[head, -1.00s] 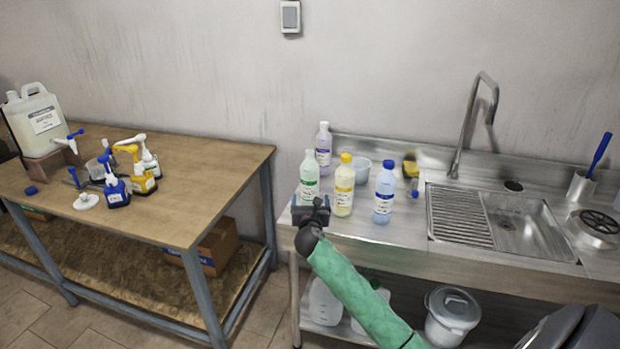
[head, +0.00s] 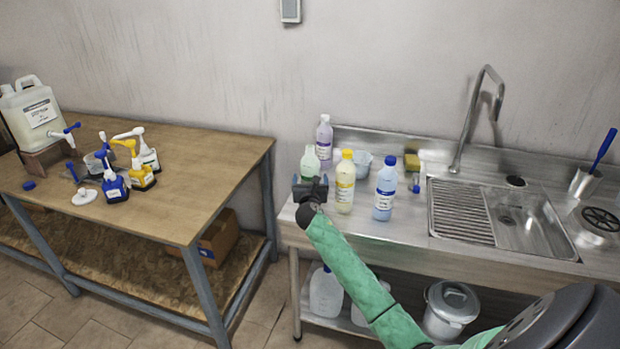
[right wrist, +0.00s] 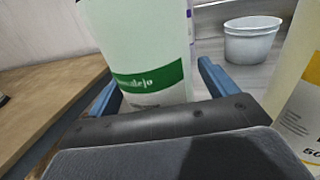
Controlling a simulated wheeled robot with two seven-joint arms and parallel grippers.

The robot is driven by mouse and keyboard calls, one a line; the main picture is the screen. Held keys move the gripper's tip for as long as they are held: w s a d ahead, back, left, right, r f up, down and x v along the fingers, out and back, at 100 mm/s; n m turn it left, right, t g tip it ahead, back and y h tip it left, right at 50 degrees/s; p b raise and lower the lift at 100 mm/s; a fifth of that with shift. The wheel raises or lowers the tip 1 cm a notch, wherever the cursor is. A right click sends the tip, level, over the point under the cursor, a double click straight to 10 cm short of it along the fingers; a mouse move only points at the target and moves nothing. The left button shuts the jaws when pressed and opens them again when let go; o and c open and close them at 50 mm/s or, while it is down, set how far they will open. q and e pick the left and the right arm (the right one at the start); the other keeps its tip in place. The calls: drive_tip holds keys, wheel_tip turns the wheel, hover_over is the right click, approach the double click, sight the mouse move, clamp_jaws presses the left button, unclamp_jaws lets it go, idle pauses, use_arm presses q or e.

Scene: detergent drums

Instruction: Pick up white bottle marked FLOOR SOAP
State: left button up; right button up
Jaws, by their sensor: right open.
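A pale bottle with a green label (head: 310,161) stands at the left end of the steel counter; my gripper hides its lower part. In the right wrist view the bottle (right wrist: 145,40) fills the space between my fingers, its label ending in letters like "dejo". I cannot read FLOOR SOAP on any bottle. My right gripper (head: 310,187) is open, with its blue fingers (right wrist: 160,88) on either side of this bottle; I cannot tell whether they touch it. My left gripper is not in view.
A yellow-capped bottle (head: 345,183) stands close to the right, a blue-capped bottle (head: 385,190) beyond it. A purple-labelled bottle (head: 324,140) and white tub (head: 362,161) are behind. The sink (head: 520,222) is right; a wooden table (head: 190,190) with several pump bottles stands left.

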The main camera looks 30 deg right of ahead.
drive_tip(key=shift+w+d+f, duration=0.1)
drive_tip(key=shift+w+d, duration=0.15)
drive_tip(key=shift+w, duration=0.15)
drive_tip(key=c, duration=1.1)
